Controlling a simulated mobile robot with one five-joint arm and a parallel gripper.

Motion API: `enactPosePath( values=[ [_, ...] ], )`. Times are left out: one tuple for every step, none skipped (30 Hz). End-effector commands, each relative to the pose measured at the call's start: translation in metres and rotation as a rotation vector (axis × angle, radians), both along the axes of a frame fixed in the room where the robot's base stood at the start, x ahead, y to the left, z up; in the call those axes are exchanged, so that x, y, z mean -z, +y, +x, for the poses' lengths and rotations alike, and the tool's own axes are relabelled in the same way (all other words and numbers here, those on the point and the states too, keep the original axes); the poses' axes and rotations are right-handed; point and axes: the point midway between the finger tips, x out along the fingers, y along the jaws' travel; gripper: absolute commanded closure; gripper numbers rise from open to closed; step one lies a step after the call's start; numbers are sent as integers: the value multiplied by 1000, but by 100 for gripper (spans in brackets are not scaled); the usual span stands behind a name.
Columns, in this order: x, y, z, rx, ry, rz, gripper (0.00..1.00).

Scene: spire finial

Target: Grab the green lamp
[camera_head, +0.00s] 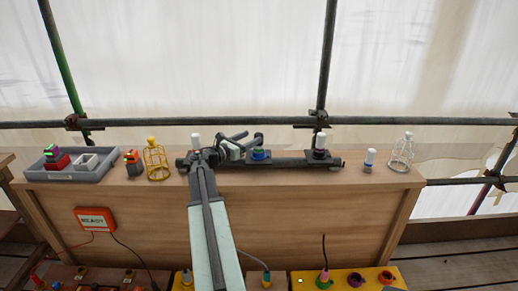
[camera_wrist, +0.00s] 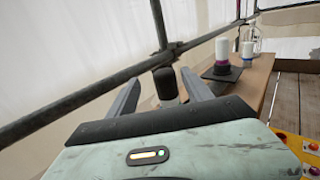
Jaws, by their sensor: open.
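No lamp that is plainly green shows in either view. A white-topped lamp (camera_head: 196,138) stands at the left of the dark bar, its lower part hidden by my arm. Another white-topped lamp (camera_head: 320,141) with a purple band stands at the bar's right; it also shows in the wrist view (camera_wrist: 222,50). A white lamp with a blue band (camera_head: 370,157) stands on the bench to the right. My gripper (camera_head: 250,138) is open and empty above the bar, near a blue round base (camera_head: 261,155). Its fingers (camera_wrist: 163,92) spread in the wrist view with nothing held.
A grey tray (camera_head: 70,177) at left holds a red block with a purple-and-green top. A pale cage (camera_head: 402,152) is at right. Scaffold poles (camera_head: 400,122) run behind.

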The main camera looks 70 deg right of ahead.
Motion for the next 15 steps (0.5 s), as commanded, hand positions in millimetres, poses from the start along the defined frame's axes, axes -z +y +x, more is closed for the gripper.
enactPosePath(
  values=[
    [0, -3, -1, 1, -1, 1, 41],
    [0, -5, -2, 1, -2, 0, 41],
    [1, -10, -4, 2, -2, 0, 41],
    [1, -14, -6, 2, -4, 1, 41],
    [1, -17, -7, 1, -4, 1, 41],
    [1, -21, -9, 1, -4, 0, 41],
    [1, -23, -10, 1, -4, 0, 41],
    [1, -24, -10, 1, -4, 0, 41],
    [1, -24, -11, 1, -6, 1, 41],
    [2, -24, -11, 1, -6, 1, 41],
    [2, -26, -12, 1, -6, 1, 41],
    [3, -29, -14, 2, -6, 1, 41],
    [4, -32, -16, 2, -6, 1, 41],
    [5, -36, -18, 2, -7, 0, 41],
    [7, -42, -22, 2, -7, 0, 41]
  ],
)
